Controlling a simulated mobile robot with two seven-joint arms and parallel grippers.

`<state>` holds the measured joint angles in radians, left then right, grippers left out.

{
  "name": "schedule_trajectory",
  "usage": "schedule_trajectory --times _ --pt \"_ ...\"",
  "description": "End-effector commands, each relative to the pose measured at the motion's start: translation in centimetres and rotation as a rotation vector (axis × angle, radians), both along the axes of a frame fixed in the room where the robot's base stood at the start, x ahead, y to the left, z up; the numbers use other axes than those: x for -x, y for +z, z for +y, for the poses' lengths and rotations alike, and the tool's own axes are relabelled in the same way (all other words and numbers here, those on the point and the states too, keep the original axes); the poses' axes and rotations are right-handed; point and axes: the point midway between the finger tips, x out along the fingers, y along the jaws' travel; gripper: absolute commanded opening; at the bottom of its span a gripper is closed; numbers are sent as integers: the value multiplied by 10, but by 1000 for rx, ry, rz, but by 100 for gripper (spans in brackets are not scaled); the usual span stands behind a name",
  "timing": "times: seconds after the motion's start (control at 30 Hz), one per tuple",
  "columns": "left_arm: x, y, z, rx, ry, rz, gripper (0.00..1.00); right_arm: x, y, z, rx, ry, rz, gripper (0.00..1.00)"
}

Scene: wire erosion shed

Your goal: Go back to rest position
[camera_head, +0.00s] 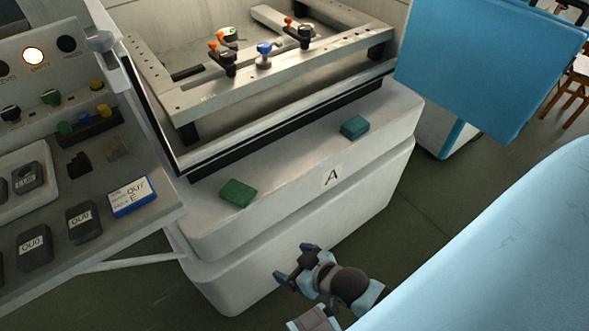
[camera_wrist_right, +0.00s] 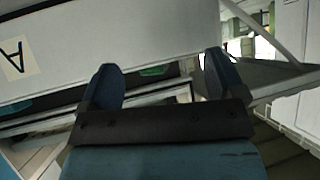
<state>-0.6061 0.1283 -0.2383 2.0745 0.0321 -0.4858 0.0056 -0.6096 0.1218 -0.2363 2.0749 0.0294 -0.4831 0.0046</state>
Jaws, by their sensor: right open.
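My right gripper (camera_head: 296,262) is low in front of the white machine body (camera_head: 300,215), below its front ledge. Its two fingers are spread apart with nothing between them. In the right wrist view the open fingers (camera_wrist_right: 163,84) point toward the machine, and the letter A label (camera_wrist_right: 17,60) appears upside down at the left. My left gripper does not show in either view.
A green block (camera_head: 237,192) and a teal block (camera_head: 355,126) lie on the machine's ledge. A clamping frame (camera_head: 255,85) with knobs stands above. A control panel (camera_head: 130,232) is at left. Large blue surfaces (camera_head: 490,60) fill the right. Dark floor (camera_head: 425,220) lies between.

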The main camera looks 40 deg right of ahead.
Motion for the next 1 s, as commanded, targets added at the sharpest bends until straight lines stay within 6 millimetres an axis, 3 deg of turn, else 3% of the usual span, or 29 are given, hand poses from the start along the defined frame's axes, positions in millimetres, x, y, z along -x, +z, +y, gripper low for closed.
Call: schedule_trajectory --times 0.27,0.37,0.53,0.7,0.83,1.0 --pt "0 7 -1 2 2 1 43 0 7 0 -1 1 0 88" --pt "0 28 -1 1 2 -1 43 0 27 0 3 2 -1 88" --pt "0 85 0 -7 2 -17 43 3 79 -4 18 6 -9 88" --pt "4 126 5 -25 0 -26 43 5 124 -7 33 9 -22 88" --pt "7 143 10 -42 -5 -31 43 6 144 -9 41 10 -31 88" --pt "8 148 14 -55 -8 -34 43 7 149 -11 48 12 -34 88"
